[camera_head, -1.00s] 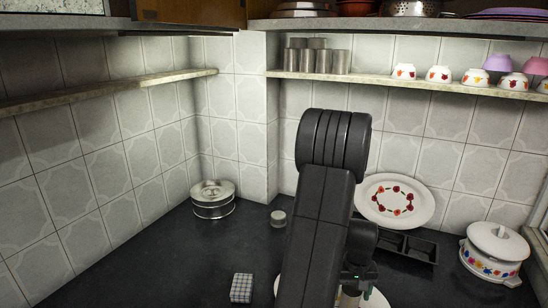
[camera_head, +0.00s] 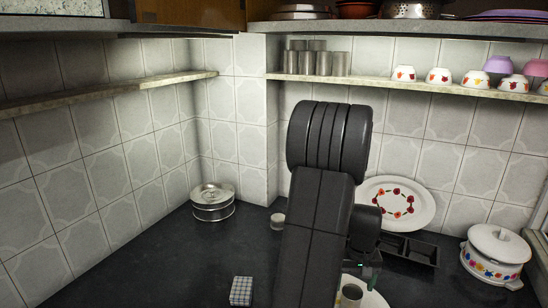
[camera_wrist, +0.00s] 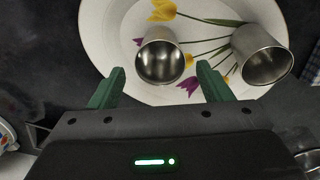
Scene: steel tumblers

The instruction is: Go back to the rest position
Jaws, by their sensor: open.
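My gripper (camera_wrist: 160,68) is open, with its two green fingers spread apart in the wrist view. A steel tumbler (camera_wrist: 160,60) shows just beyond and between the fingertips, and nothing is held. A second steel tumbler (camera_wrist: 262,56) is to its right. Both are on a white plate (camera_wrist: 100,30) with painted tulips. In the head view, one tumbler (camera_head: 351,294) and part of the plate (camera_head: 375,299) show at the bottom edge. My dark arm covers the middle of the head view and hides part of the counter.
More steel tumblers (camera_head: 307,63) stand on the wall shelf (camera_head: 390,83) beside several bowls. On the counter are a round steel tin (camera_head: 213,203), a checked box (camera_head: 241,290), a dark tray (camera_head: 410,250) and a lidded white pot (camera_head: 494,255). A flowered plate (camera_head: 424,206) leans on the wall.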

